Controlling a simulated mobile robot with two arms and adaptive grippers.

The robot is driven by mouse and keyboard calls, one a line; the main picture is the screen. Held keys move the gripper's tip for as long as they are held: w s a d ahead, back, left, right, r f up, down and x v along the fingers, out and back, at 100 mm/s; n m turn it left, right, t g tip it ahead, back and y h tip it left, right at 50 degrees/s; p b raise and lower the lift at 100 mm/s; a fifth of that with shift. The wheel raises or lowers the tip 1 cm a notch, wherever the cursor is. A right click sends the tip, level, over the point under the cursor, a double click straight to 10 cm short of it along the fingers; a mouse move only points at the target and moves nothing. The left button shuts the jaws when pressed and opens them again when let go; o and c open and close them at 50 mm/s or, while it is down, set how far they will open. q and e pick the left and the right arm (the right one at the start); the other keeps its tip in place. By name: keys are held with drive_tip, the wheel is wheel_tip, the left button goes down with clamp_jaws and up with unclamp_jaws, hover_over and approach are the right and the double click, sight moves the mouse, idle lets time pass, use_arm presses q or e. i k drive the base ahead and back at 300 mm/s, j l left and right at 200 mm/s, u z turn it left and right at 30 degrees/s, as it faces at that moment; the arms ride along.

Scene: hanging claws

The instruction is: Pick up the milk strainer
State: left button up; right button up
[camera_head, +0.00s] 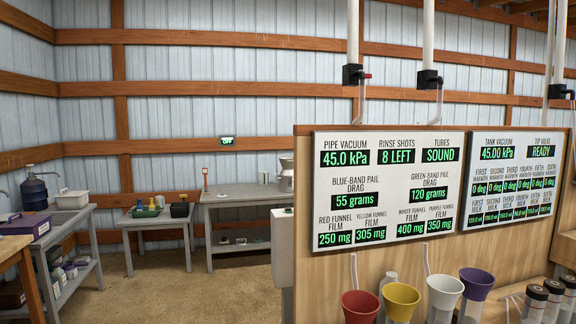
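A grey metal vessel with a wide top (287,174) stands on the right part of a grey table by the back wall. It may be the milk strainer, but it is small and far off, and I cannot tell for sure. The board's left edge is close beside it. Neither of my grippers is in view.
A wooden partition with a readout board (390,188) fills the right side. Red (360,305), yellow (401,300), white (444,291) and purple (476,283) funnels stand below it. A small table (155,220) and a left bench (70,215) hold containers. Floor (165,282) between is clear.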

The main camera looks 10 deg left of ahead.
sight(288, 163)
drive_tip(key=i+j+u, duration=0.1)
drive_tip(key=j, duration=0.35)
drive_tip(key=i+j+u, duration=0.2)
drive_tip(key=i+j, duration=0.25)
drive_tip(key=i+j+u, duration=0.2)
drive_tip(key=i+j, duration=0.25)
drive_tip(key=i+j+u, duration=0.2)
drive_tip(key=i, duration=0.35)
drive_tip(key=i+j+u, duration=0.2)
drive_tip(key=i+j, duration=0.15)
drive_tip(key=i, duration=0.15)
drive_tip(key=i+z, duration=0.15)
drive_tip(key=i, duration=0.6)
drive_tip(key=i+j+z, duration=0.1)
drive_tip(key=i, duration=0.6)
drive_tip(key=i+j+z, duration=0.15)
drive_tip(key=i, duration=0.6)
drive_tip(key=i+l+z, duration=0.15)
drive_tip(key=i+z, duration=0.3)
drive_tip(key=i, duration=0.35)
drive_tip(key=i+j+z, duration=0.15)
drive_tip(key=i+z, duration=0.35)
drive_tip(key=i, duration=0.3)
drive_tip(key=i+l+u, duration=0.45)
drive_tip(key=i, duration=0.2)
drive_tip(key=i+l+u, duration=0.45)
drive_tip(key=i+l, duration=0.15)
